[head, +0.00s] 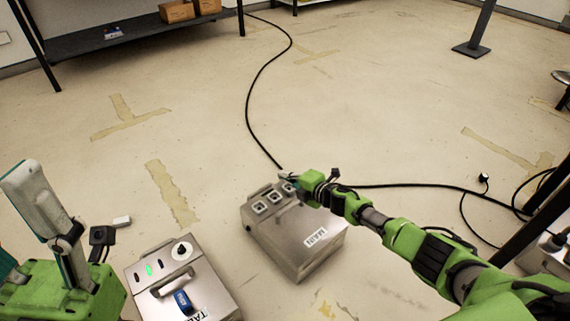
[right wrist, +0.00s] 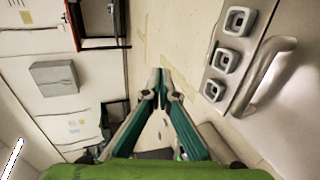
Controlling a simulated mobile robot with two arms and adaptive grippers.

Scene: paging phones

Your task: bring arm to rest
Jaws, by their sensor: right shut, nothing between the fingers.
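The box's face (right wrist: 262,65), with a handle and square fittings, is at the right there, apart from the fingertips. My left gripper (head: 40,200) is at the left edge, pointing up, partly cut off; its opening cannot be judged.
A black cable (head: 250,100) crosses the floor. A dark shelf (head: 140,32) is at the back left. The middle floor is clear.

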